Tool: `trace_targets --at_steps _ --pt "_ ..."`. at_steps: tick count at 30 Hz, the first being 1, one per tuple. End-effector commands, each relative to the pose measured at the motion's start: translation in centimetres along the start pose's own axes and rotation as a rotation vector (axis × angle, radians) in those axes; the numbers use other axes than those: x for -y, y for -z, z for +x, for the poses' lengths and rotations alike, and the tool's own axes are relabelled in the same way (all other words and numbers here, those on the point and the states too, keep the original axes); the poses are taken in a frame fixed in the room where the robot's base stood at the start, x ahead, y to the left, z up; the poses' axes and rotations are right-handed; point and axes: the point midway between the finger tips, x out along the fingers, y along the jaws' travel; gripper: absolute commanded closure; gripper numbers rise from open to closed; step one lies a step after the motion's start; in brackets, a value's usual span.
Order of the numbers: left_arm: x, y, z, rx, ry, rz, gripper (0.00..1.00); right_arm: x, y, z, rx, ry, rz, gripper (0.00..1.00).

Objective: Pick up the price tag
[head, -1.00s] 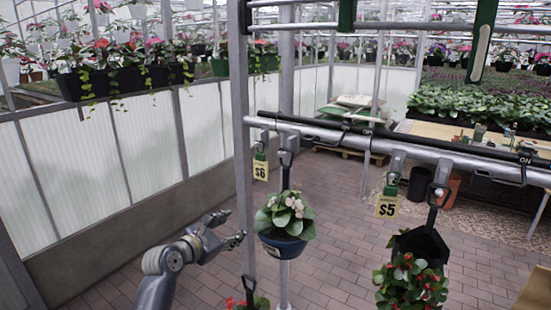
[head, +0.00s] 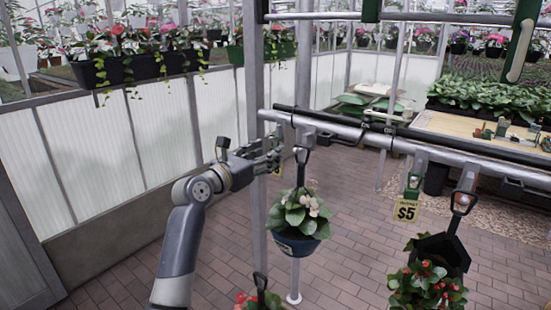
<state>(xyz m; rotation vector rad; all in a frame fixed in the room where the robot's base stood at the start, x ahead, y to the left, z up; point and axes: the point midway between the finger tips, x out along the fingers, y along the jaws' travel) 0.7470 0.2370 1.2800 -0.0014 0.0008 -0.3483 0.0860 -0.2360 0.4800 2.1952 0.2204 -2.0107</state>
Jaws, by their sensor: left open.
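A yellow price tag marked $5 (head: 407,211) hangs from a green clip under the grey rail (head: 345,131) at the right. A second yellow tag (head: 278,171) shows only as a small piece behind my left gripper's fingers, near the rail's left end. My left gripper (head: 273,155) is open, its fingers around or just in front of that second tag; I cannot tell whether they touch it. My right gripper is not in view.
A blue hanging pot (head: 294,245) with pale flowers hangs just right of my left gripper. A grey post (head: 253,100) stands close by. A black pot (head: 440,254) and red-flowered plants (head: 427,288) hang at the right. Brick floor is open below.

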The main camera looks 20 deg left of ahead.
Motion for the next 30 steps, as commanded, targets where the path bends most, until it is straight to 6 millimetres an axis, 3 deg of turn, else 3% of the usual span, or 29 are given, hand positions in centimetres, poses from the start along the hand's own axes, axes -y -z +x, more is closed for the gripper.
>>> trace_targets --at_steps 13,24,25,30 --pt "-0.4 -0.1 4.4 -0.001 0.001 0.001 0.50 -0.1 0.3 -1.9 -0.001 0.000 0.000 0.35" --pt "-0.5 0.1 5.1 -0.001 0.000 0.001 0.50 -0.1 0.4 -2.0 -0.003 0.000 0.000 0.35" --pt "-0.5 0.1 5.1 -0.001 0.000 0.001 0.52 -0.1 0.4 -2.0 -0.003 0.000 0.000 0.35" --pt "-0.5 0.1 5.1 -0.001 0.000 0.001 0.89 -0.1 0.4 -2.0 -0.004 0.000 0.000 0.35"
